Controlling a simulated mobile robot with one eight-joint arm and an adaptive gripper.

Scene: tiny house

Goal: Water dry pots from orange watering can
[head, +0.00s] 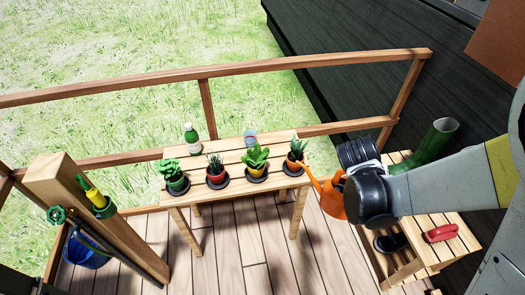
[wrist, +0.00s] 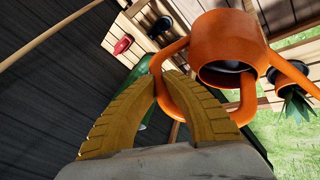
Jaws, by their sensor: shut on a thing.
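My gripper (wrist: 162,78) is shut on the handle of the orange watering can (wrist: 228,40). In the head view the can (head: 333,200) hangs beyond the right end of the slatted table (head: 230,157); its spout points up and left, beside the rightmost pot. My wrist hides part of the can and the fingers there. Potted plants stand in a row on dark saucers: a green pot (head: 178,185), a red pot (head: 216,177), a yellow pot (head: 257,171) and an orange pot (head: 294,166). I cannot tell which soil is dry.
A green bottle (head: 192,141) and a pale blue cup (head: 250,139) stand at the table's back. Wooden railing (head: 225,92) runs behind. Deck in front is clear.

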